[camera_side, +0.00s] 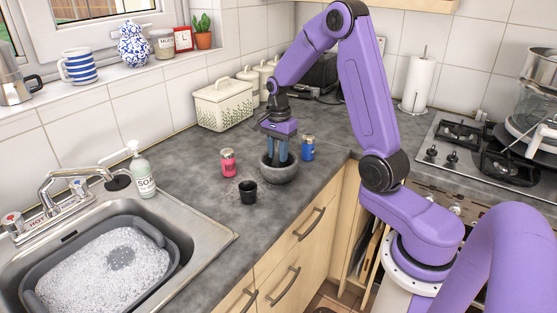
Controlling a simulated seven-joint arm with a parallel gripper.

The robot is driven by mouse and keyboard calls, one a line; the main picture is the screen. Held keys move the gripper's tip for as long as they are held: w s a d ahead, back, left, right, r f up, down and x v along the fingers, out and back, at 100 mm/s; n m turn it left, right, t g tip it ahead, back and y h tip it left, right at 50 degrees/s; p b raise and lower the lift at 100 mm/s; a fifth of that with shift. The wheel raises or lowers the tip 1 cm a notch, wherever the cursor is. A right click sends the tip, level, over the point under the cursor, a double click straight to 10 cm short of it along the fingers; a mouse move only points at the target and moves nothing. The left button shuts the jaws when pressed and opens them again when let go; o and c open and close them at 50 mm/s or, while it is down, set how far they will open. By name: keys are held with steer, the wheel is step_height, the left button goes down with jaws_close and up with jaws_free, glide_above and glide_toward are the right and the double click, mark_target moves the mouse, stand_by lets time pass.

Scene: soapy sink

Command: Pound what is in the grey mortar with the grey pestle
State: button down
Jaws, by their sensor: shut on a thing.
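The grey mortar (279,174) stands upright on the dark grey counter near its front corner. My gripper (278,153) points straight down over the mortar, its fingers reaching to the bowl's opening. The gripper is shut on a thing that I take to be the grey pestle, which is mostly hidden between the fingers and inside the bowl. The mortar's contents are hidden. I cannot tell whether the pestle touches the bowl's bottom.
A pink shaker (228,163) and a black cup (248,192) stand left of the mortar, a blue shaker (308,148) close to its right. A lidded bread bin (224,103) stands behind. The sink (205,240) is at the left, the stove (470,150) at the right.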

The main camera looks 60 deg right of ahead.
steer(key=shift+f, duration=0.2)
steer(key=shift+r, duration=0.15)
steer(key=shift+r, duration=0.45)
steer(key=shift+f, duration=0.5)
stand_by(0.4)
steer(key=shift+r, duration=0.5)
steer(key=shift+f, duration=0.5)
stand_by(0.4)
steer(key=shift+r, duration=0.5)
steer(key=shift+r, duration=0.1)
steer(key=shift+r, duration=2.4)
